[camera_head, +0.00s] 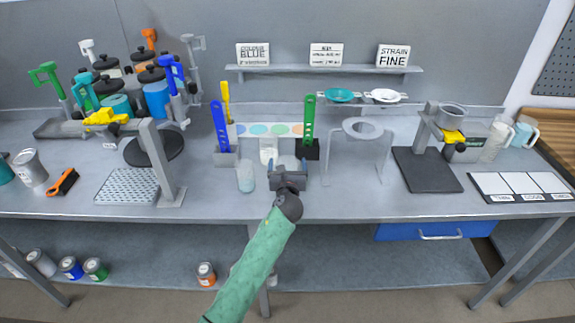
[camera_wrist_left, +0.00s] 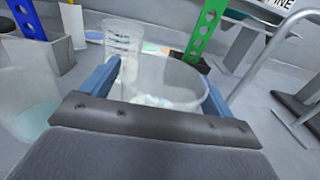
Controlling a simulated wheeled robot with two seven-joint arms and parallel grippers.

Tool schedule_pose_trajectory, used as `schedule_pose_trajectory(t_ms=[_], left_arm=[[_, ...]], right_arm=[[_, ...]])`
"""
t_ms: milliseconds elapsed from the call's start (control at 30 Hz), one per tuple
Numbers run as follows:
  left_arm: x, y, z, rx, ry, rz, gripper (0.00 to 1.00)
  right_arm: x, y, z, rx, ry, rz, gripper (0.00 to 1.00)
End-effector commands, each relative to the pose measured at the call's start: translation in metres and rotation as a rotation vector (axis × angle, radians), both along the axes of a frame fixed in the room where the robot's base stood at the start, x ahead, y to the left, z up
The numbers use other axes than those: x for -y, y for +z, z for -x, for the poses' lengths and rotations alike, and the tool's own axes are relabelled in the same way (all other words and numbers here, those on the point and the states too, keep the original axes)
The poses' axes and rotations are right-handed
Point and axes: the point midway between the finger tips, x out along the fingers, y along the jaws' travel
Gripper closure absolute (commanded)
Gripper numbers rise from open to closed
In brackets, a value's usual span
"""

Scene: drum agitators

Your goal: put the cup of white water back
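My left gripper (camera_head: 288,172) reaches in from the lower front over the middle of the bench. In the left wrist view, its two blue fingers (camera_wrist_left: 164,90) lie against both sides of a clear cup (camera_wrist_left: 165,75) with a little whitish content low inside. The gripper appears shut on this cup. In the head view the cup (camera_head: 288,162) is partly hidden by the gripper, so I cannot tell whether its base touches the bench. My right gripper is not in view.
A cup of pale blue-green liquid (camera_head: 246,177) stands just left of the gripper. A clear graduated beaker (camera_head: 267,150) stands behind. Blue (camera_head: 220,127) and green (camera_head: 309,122) upright paddles flank the spot. A ring stand (camera_head: 360,130) is to the right. Bench front right of the gripper is clear.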

Motion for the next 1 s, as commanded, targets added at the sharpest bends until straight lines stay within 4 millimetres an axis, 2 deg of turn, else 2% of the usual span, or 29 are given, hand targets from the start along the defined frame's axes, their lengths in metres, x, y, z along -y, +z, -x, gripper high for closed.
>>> schedule_pose_trajectory(t_ms=[367,433,533,800,1000], left_arm=[[0.0,0.001,0.004,0.0,-0.001,0.001,0.13],[0.0,0.0,0.012,0.0,-0.002,0.001,0.13],[0.0,0.0,0.029,0.0,-0.001,0.002,0.13],[0.0,0.0,0.082,0.001,-0.001,0.0,0.13],[0.0,0.001,0.109,0.0,-0.001,0.001,0.13]], right_arm=[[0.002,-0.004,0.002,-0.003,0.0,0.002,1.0],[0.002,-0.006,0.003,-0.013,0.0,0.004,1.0],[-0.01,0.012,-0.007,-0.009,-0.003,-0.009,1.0],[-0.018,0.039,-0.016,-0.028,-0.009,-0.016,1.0],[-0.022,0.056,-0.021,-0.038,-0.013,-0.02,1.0]])
